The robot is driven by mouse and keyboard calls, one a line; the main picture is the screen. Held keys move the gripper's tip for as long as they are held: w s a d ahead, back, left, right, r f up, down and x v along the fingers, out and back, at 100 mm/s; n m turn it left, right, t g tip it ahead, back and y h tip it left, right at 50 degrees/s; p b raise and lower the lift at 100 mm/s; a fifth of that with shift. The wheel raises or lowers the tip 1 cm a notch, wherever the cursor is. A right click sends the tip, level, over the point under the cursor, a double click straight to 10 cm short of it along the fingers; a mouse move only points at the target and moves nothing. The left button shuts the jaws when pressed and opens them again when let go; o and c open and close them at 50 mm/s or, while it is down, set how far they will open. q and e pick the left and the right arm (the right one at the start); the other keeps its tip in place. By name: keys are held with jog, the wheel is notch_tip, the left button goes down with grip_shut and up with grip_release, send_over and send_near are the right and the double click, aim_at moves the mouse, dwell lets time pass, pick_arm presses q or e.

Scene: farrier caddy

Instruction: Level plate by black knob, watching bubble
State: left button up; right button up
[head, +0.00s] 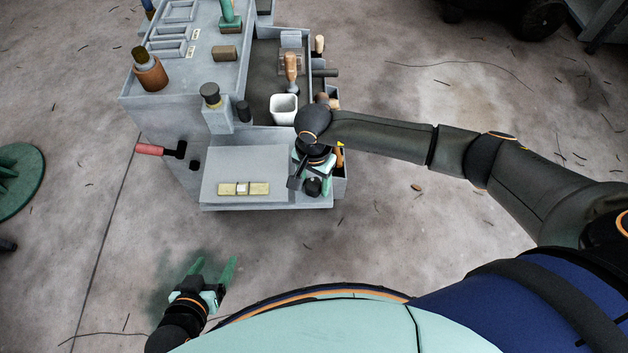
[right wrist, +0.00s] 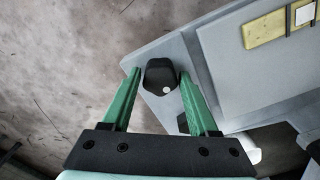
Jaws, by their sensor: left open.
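The grey plate (head: 240,165) lies on the near end of the caddy. A yellowish level vial (head: 258,188) sits along its near edge, with a pale patch near its middle; the exact bubble position is too small to tell. The vial also shows in the right wrist view (right wrist: 265,29). The black knob (right wrist: 160,74) is beside the plate's corner, with a white dot on it. My right gripper (right wrist: 160,78) is open, its green fingers on either side of the knob, with gaps visible. My left gripper (head: 214,266) is open and empty over the floor, nearer than the caddy.
The grey caddy (head: 195,97) carries a white cup (head: 284,108), wooden-handled tools (head: 291,68) and dark-capped posts (head: 211,94). A red-handled tool (head: 150,149) sticks out on its left. A green round stand (head: 22,182) is far left. Floor around is mostly clear.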

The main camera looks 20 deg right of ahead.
aim_at(314, 184)
jog(key=shift+o, duration=0.9)
jog(key=shift+r, duration=0.1)
jog(key=shift+r+p, duration=1.4)
jog(key=shift+r, duration=0.55)
jog(key=shift+r+p, duration=0.3)
jog(key=shift+r, duration=0.2)
